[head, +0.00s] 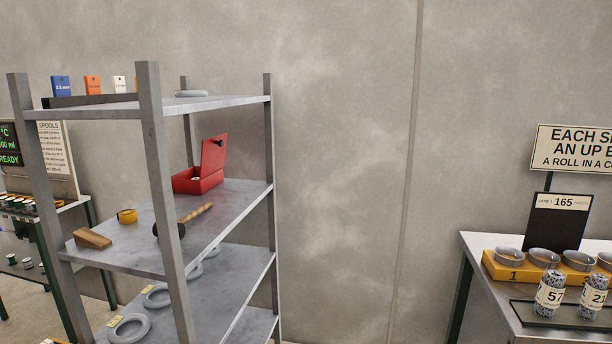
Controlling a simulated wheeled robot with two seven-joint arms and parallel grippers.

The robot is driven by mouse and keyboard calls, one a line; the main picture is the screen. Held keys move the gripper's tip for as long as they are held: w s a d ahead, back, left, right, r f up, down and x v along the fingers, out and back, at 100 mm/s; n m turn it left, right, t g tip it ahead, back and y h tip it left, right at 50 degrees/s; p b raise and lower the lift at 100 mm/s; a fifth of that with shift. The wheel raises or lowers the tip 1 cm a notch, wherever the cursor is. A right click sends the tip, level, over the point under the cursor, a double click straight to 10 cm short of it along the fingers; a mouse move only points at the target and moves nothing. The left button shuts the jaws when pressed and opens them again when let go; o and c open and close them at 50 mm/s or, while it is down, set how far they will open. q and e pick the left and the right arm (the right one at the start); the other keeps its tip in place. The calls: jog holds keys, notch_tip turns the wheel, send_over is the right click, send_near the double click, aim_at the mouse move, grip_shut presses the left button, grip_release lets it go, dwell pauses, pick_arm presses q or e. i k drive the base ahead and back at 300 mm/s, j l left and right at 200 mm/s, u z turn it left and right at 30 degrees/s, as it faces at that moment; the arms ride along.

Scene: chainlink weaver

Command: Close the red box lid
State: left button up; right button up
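The red box (198,182) stands on the middle shelf of a grey metal rack, near its back right end. Its lid (214,155) is raised, standing nearly upright at the right side of the box, with a small dark knob near its top. A small pale item seems to show inside the box; I cannot tell what it is. Neither of my grippers is in view.
On the rack's middle shelf (126,249) lie a mallet (196,214), a yellow tape roll (127,216) and a wooden wedge (93,239). Rack posts (161,190) stand in front. A table (480,262) with bowls and jars is at right. Bare wall lies between.

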aim_at(213, 151)
jog(key=i+u, duration=0.35)
jog(key=i+l+u, duration=0.2)
jog(key=i+u, duration=0.15)
jog(key=i, duration=0.15)
